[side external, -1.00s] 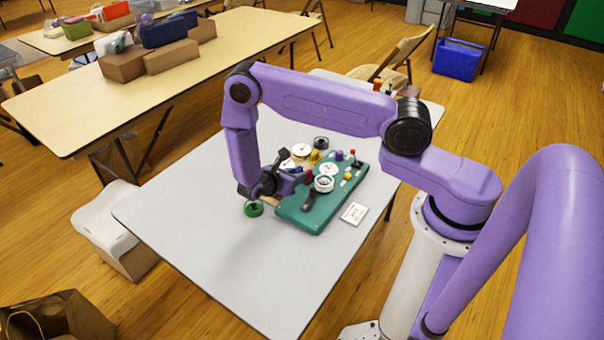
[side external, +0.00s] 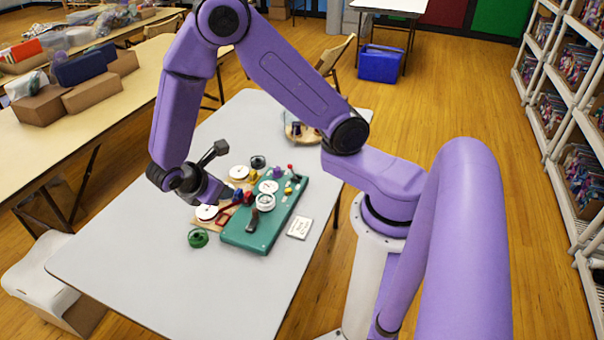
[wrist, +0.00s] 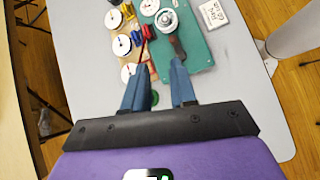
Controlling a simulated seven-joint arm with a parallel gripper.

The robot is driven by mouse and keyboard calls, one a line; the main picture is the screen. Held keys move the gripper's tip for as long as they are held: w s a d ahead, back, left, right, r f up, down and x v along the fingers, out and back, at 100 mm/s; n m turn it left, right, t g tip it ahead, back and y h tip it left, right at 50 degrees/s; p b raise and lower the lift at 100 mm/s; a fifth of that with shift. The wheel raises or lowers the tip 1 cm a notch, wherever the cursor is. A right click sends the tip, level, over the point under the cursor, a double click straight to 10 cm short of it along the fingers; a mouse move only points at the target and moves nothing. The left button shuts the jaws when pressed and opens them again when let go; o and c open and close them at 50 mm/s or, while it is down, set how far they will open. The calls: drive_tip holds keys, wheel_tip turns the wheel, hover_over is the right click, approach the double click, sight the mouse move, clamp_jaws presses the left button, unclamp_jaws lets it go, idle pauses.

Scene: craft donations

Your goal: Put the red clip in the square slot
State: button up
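A small red piece (side external: 247,198), which looks like the red clip, lies beside blue and yellow pieces near the left edge of the teal board (side external: 238,235). It also shows in the wrist view as a red piece (wrist: 147,31) just beyond my left fingertip. A thin red outline (side external: 221,214) shows below my gripper; I cannot tell what it is. My gripper (wrist: 162,52) is open, its two blue fingers apart with nothing seen held between them. It hovers left of the board (side external: 226,196). I cannot make out the square slot.
White discs (side external: 206,212) lie left of the board. A green ring (side external: 198,238) sits on the grey table near the board's front corner. The board carries a white dial (side external: 265,202) and a dark handle (side external: 252,220). A white card (side external: 299,228) lies at right. The table's front is clear.

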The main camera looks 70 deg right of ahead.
drive_tip(key=s+a+r+m+y, duration=0.1)
drive_tip(key=s+r+y, duration=0.3)
drive_tip(key=s, duration=0.6)
drive_tip(key=s+r+m+y, duration=0.1)
drive_tip(key=s+r+y, duration=0.3)
drive_tip(key=s+r, duration=0.4)
drive_tip(key=s, duration=0.3)
drive_tip(key=shift+s+a+y, duration=0.15)
drive_tip(key=shift+a+y, duration=0.25)
idle(0.4)
clamp_jaws()
